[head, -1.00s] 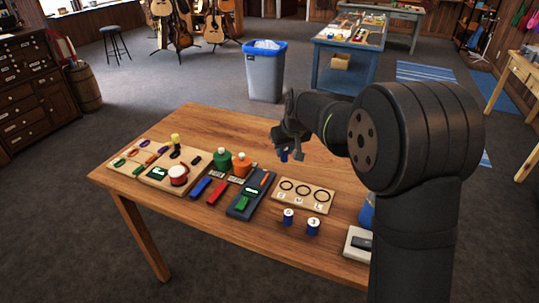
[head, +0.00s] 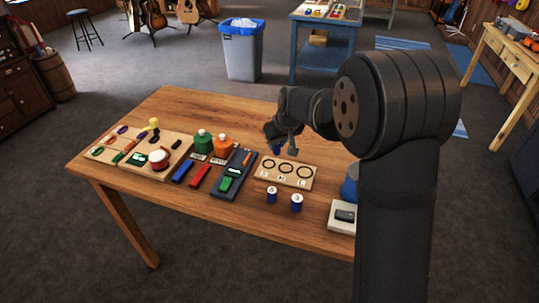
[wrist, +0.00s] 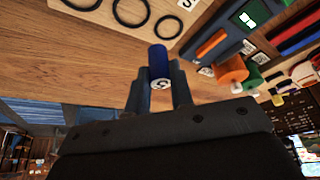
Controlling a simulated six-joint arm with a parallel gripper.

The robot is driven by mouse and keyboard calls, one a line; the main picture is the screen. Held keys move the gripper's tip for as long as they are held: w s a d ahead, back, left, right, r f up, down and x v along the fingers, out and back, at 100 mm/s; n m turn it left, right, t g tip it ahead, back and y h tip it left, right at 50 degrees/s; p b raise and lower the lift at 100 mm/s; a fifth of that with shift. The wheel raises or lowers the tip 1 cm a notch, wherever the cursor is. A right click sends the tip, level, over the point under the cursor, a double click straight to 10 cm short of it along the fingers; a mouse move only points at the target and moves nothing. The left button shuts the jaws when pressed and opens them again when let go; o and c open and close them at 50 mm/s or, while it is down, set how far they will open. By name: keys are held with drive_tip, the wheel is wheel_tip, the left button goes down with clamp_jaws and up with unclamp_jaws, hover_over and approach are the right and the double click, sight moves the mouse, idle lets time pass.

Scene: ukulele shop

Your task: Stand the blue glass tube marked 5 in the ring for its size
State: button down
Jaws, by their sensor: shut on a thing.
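My gripper (head: 284,149) is shut on a blue glass tube (wrist: 159,62), which also shows as a small blue spot in the head view (head: 276,150). The tube's pale end label in the wrist view carries a mark that looks like a 5. The tube is in the air at the far side of the ring board (head: 270,180), apart from it. The board has three dark rings in a row: small (head: 269,164), middle (head: 285,168) and large (head: 304,172), with letter labels in front. All three rings look empty. In the wrist view the small ring (wrist: 168,26) is nearest the tube.
Two other blue tubes (head: 272,195) (head: 297,202) stand in front of the board, the right one marked 3. A dark tray (head: 232,176) lies left of the board. A pale box (head: 343,216) and a blue object (head: 350,184) are to the right.

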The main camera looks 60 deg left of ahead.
drive_tip(key=shift+s+a+f, duration=0.9)
drive_tip(key=shift+s+a, duration=0.05)
drive_tip(key=shift+f, duration=1.95)
drive_tip(key=shift+f, duration=0.1)
drive_tip(key=c, duration=1.3)
unclamp_jaws()
drive_tip(key=v, duration=1.2)
